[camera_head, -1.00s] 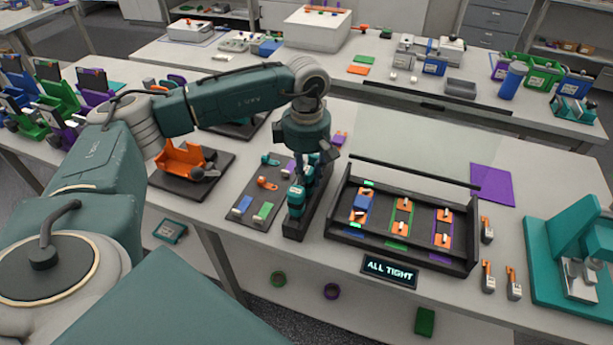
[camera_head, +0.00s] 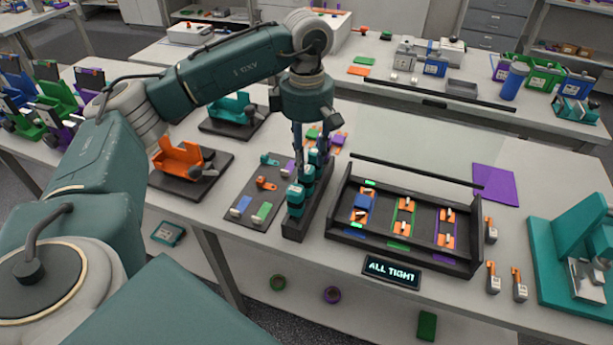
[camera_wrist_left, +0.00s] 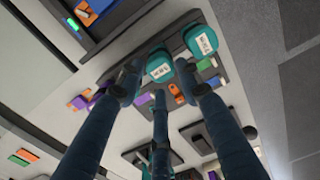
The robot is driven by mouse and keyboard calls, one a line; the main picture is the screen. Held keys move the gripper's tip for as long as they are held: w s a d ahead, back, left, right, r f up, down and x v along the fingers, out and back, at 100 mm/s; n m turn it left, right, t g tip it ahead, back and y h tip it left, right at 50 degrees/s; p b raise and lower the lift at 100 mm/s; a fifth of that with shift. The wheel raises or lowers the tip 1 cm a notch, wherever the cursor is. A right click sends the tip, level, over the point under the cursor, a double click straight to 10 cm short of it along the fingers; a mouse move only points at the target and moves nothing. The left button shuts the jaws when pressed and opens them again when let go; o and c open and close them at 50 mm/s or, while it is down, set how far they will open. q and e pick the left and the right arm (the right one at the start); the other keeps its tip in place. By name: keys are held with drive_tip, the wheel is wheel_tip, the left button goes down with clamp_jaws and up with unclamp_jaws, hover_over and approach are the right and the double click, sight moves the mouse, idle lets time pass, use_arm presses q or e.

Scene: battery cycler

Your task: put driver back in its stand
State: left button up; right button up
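The black driver stand (camera_head: 294,230) is on the table, left of the framed tray. Teal drivers stand upright in a row in it, the nearest driver (camera_head: 296,198) at the front and another driver (camera_head: 308,176) behind. My left gripper (camera_head: 311,152) is above the back part of the row, pointing down and partly hiding it. In the left wrist view its fingers (camera_wrist_left: 161,88) are spread with nothing visibly clamped. Two labelled teal driver tops, one driver (camera_wrist_left: 159,66) and another driver (camera_wrist_left: 200,42), show beyond the fingertips. My right gripper is not in view.
The tray (camera_head: 402,250) with three orange-fitted lanes stands right of the stand, behind a display (camera_head: 391,271) reading "ALL TIGHT". A dark mat (camera_head: 240,207) with small parts lies left. A teal machine (camera_head: 580,260) stands far right.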

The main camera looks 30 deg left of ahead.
use_arm(q)
wheel_tip(320, 180, up, 5)
drive_tip(key=shift+r+b, duration=0.2)
drive_tip(key=shift+b, duration=0.3)
